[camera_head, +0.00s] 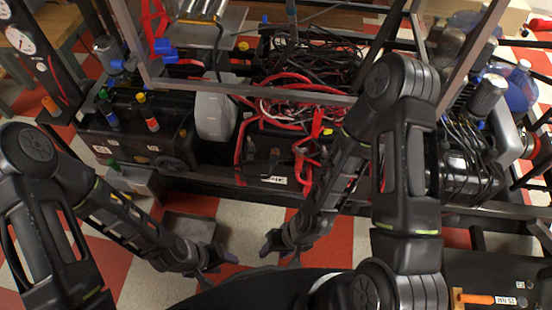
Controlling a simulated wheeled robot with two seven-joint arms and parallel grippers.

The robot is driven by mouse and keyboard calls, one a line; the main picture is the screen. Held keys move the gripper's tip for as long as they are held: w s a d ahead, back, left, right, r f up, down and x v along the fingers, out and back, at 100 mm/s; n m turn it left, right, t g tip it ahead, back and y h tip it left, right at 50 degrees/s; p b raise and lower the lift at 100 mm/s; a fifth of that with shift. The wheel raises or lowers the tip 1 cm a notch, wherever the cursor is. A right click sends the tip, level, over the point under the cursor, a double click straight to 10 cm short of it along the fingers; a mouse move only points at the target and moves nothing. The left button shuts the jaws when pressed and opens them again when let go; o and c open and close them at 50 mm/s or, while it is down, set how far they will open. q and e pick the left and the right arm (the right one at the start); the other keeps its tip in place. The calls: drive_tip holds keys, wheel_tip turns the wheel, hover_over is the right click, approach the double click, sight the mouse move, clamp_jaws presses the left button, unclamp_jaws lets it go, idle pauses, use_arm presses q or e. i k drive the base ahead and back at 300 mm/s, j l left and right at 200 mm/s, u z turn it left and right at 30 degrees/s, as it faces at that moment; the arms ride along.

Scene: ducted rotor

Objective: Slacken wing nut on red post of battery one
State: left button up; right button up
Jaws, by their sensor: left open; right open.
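A black battery-like box (262,152) with a white label on its front sits in the middle of the metal frame. Thick red cables (241,140) run over and beside it. I cannot make out a number on it, its red post or the wing nut; they are too small or hidden among cables and behind my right arm. My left gripper (219,268) is open and empty, low in front of the frame. My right gripper (280,255) is open and empty, also below and in front of the box, apart from it.
A frame rail (230,188) crosses between the grippers and the box. A grey rounded unit (215,108) stands left of the box. Tangled black cables (310,60) lie behind. A slanting post (472,50) stands at right. Checkered floor (245,215) lies open in front.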

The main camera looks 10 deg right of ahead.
sight(300, 151)
drive_tip(key=k+j, duration=0.15)
drive_tip(key=k, duration=0.25)
drive_tip(key=k+j, duration=0.15)
drive_tip(key=k, duration=0.3)
drive_tip(key=k+j, duration=0.2)
drive_tip(key=k, duration=0.2)
drive_tip(key=j+z, duration=0.15)
drive_tip(key=z, duration=0.25)
drive_tip(key=j+z, duration=0.15)
drive_tip(key=z, duration=0.2)
